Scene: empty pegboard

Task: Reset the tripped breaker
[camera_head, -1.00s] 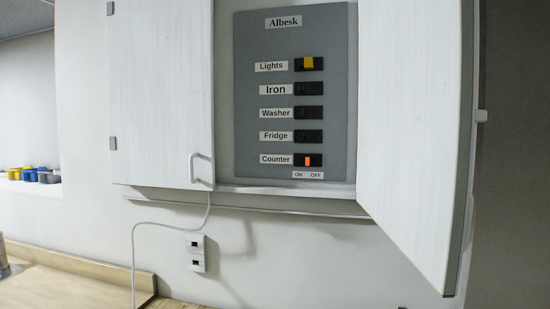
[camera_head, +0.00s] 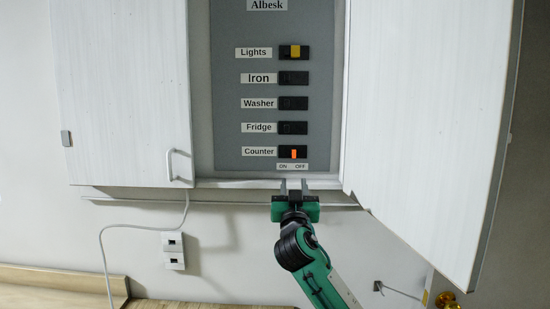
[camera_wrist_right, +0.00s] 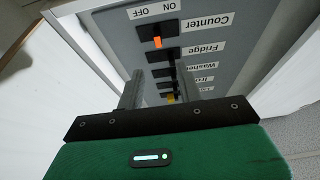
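The grey breaker panel (camera_head: 225,110) is inside the open wall cabinet, with a column of labelled switches. The Counter breaker has an orange lever (camera_head: 294,154) near the middle of its black slot, above the ON and OFF label (camera_head: 292,167). It also shows in the right wrist view (camera_wrist_right: 157,42), upside down. The Lights breaker has a yellow lever (camera_head: 295,51). The Iron, Washer and Fridge levers are black. My right gripper (camera_head: 294,184) is open and empty, just below the Counter switch at the cabinet's lower edge. Its fingers also show in the right wrist view (camera_wrist_right: 160,88). My left gripper is out of view.
The left cabinet door (camera_head: 120,90) with its handle is closed. The right door (camera_head: 430,120) stands open beside the panel. A cabinet ledge (camera_head: 235,183) runs under the panel. A wall outlet (camera_head: 173,250) with a white cable and a wooden counter (camera_head: 60,285) are below.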

